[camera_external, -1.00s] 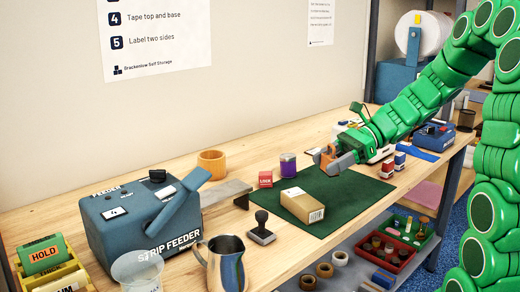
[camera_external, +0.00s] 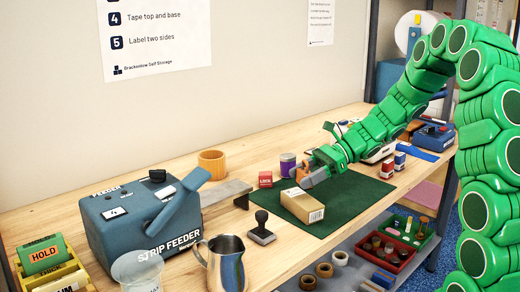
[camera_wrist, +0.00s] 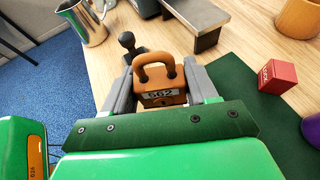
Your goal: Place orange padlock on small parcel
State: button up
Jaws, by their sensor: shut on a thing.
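The small parcel (camera_external: 302,208) is a brown carton with a white label, lying on the dark green mat (camera_external: 352,192) in the external view. I cannot tell whether the padlock touches the parcel. In the wrist view the padlock (camera_wrist: 160,92), numbered 562, sits upright between my fingers (camera_wrist: 160,86) with its shackle up. The parcel does not show in the wrist view.
A red box (camera_external: 265,179) and a purple jar (camera_external: 287,165) stand behind the parcel. A black stamp (camera_external: 262,230) and a metal jug (camera_external: 226,265) are to its front left. The blue strip feeder (camera_external: 140,225) stands further left. The mat's right part is clear.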

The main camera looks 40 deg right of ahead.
jog(key=shift+w+f, duration=0.25)
jog(key=shift+f, duration=1.55)
jog(key=shift+f, duration=0.15)
jog(key=o, duration=1.3)
